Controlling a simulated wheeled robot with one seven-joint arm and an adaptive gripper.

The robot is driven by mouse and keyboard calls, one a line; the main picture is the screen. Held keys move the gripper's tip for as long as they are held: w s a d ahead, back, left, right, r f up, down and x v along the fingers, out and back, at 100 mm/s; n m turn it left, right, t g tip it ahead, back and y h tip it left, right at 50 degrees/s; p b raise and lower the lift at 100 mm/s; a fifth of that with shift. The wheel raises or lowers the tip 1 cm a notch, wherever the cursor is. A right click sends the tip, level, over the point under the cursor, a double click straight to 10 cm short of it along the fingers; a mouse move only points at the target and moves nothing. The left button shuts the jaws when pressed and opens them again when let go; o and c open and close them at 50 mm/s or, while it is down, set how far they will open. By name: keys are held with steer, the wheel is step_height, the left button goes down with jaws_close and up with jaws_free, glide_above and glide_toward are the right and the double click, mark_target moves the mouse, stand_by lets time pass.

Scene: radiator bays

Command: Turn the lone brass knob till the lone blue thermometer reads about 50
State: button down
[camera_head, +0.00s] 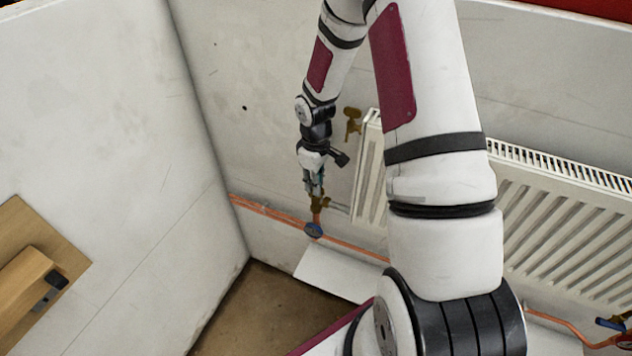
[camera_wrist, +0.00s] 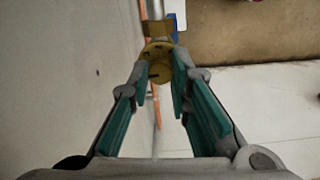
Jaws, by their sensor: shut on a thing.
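The brass knob (camera_head: 319,204) sits on the copper pipework at the left end of the radiator. My gripper (camera_head: 314,189) comes down on it from above. In the wrist view, the green-padded fingers (camera_wrist: 164,82) are shut on the round top of the knob (camera_wrist: 157,62), one on each side. The blue thermometer (camera_head: 313,230) is on the pipe just below the knob. Its face is too small to read. A sliver of blue, perhaps the thermometer, shows at the top of the wrist view (camera_wrist: 181,22), mostly hidden behind brass.
The white radiator (camera_head: 560,215) stands to the right, partly hidden by my arm. A brass fitting (camera_head: 352,122) is at its upper left corner. A blue-handled valve (camera_head: 610,323) is at the lower right. A wooden piece (camera_head: 30,280) is on the left wall.

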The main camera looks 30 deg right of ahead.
steer(key=shift+m, duration=0.3)
steer(key=c, duration=1.5)
jaws_free()
steer(key=shift+o, duration=0.2)
